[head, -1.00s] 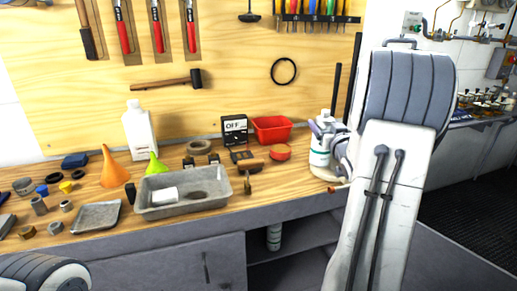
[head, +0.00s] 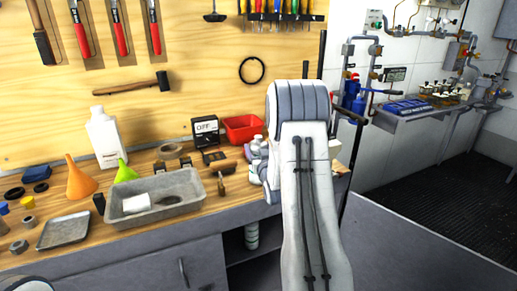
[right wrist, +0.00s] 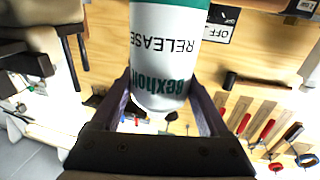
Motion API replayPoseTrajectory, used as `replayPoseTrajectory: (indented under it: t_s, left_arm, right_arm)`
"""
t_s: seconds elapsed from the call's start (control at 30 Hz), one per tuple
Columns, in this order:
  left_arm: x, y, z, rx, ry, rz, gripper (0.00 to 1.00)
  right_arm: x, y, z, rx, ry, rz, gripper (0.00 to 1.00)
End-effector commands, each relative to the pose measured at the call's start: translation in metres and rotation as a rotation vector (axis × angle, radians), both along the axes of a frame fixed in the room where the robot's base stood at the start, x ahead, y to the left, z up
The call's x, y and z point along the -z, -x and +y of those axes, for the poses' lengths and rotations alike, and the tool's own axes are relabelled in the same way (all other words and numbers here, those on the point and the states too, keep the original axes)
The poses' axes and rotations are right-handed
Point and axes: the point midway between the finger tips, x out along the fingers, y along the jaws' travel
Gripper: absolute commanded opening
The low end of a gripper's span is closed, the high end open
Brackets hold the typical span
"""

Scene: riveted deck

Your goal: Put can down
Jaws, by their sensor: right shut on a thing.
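The can (right wrist: 165,50) is white with a green band and printed lettering, and it fills the middle of the right wrist view. My right gripper (right wrist: 162,92) is shut on it, one dark purple finger on each side. In the head view the can (head: 256,172) shows only partly, over the right part of the workbench (head: 150,232), with my right arm covering much of it and the gripper. I cannot tell whether its base touches the bench top. My left gripper is out of view.
A grey tray (head: 180,208), a funnel (head: 80,178) and a white bottle (head: 104,138) stand further left. A pegboard of tools rises behind.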

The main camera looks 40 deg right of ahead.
Motion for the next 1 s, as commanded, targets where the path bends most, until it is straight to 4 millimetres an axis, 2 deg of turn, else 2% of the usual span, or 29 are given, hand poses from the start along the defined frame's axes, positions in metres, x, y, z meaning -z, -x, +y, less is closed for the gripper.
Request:
replayPoseTrajectory:
  t_s: [0.37,0.4,0.43,0.77,0.87,1.0]
  left_arm:
    - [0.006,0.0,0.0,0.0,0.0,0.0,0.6]
    - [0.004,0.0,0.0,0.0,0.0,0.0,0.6]
    - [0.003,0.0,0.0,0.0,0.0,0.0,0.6]
    - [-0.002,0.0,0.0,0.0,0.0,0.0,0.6]
    - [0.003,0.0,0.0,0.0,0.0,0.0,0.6]
    - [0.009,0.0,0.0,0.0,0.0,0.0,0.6]
  right_arm:
    - [0.003,0.0,-0.001,0.0,0.002,-0.005,0.0]
    - [0.002,0.0,0.0,0.0,0.0,-0.001,0.93]
    - [0.002,0.0,0.0,0.0,0.0,-0.001,1.0]
    - [-0.003,0.0,0.0,0.0,0.0,-0.001,1.0]
    - [0.001,0.011,0.004,0.001,-0.002,0.001,1.0]
    - [0.001,0.037,0.016,0.001,-0.001,0.0,1.0]
